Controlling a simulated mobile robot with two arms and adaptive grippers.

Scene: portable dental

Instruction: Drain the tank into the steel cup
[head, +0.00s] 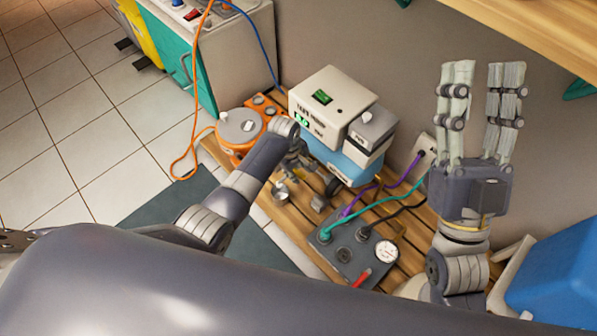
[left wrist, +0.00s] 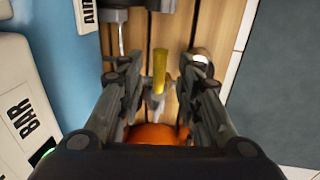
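The blue-bodied compressor unit (head: 350,166), with a beige top box, stands on the slatted wooden bench; I take it as the tank. My left gripper (head: 297,166) reaches in at its near left side, partly hidden by its own wrist. In the left wrist view the left gripper (left wrist: 153,88) is open, its fingers on either side of a small yellow lever (left wrist: 159,68) with a pale stem; contact cannot be told. A small round metal thing, probably the steel cup (head: 282,191), is on the bench just below the gripper. My right gripper (head: 478,115) is open and empty, pointing up.
A grey box with a gauge (head: 386,251) and hoses sits at the bench front. An orange unit (head: 237,130) stands left of my left gripper. A blue box (head: 560,270) is at right. Tiled floor (head: 60,110) is clear at left.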

